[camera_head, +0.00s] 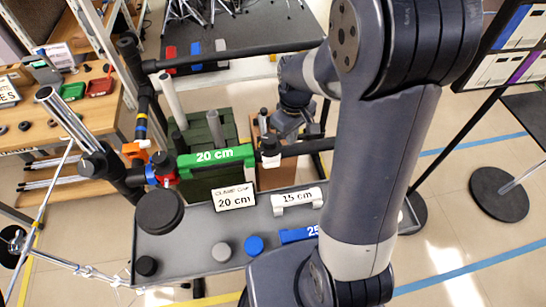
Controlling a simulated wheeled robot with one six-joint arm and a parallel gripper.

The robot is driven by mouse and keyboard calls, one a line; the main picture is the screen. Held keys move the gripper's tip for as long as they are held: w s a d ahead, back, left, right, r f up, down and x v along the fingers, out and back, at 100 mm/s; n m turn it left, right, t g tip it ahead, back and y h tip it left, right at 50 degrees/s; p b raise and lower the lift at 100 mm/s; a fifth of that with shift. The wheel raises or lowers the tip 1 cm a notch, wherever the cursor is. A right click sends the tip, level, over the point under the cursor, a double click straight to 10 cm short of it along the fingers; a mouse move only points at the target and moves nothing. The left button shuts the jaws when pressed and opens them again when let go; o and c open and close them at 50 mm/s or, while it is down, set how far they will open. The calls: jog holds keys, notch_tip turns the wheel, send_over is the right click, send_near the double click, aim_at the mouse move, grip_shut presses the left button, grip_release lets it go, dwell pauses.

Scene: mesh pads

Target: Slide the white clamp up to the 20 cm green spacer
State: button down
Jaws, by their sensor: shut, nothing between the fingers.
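The green spacer (216,157), marked 20 cm, lies along the dark horizontal bar (308,146). A red and blue fitting (160,172) is at its left end. The white clamp (270,161) with a dark knob sits around or on the bar, just right of the spacer's right end. A very small gap or contact shows there; I cannot tell which. My gripper (279,135) is shut and empty, beside the clamp's upper right. Its fingertips are small and partly hidden, so I cannot tell whether they touch the clamp.
A grey tray (190,240) in front holds a "clamp gap 20 cm" sign (234,197), a white 15 cm spacer (298,200), a blue spacer (297,235) and round caps. An orange clamp (136,151) is at left. An upper dark bar (240,53) runs behind.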

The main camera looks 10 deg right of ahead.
aim_at(271, 138)
jog(key=shift+a, duration=2.8)
jog(key=shift+d, duration=0.1)
jog(key=shift+d, duration=1.45)
notch_tip(271, 138, up, 8)
jog(key=p, duration=0.6)
jog(key=shift+f, duration=0.1)
notch_tip(271, 138, down, 8)
jog(key=b, duration=0.6)
jog(key=shift+f, duration=0.1)
jog(key=shift+a+r, duration=0.2)
jog(key=shift+a, duration=0.25)
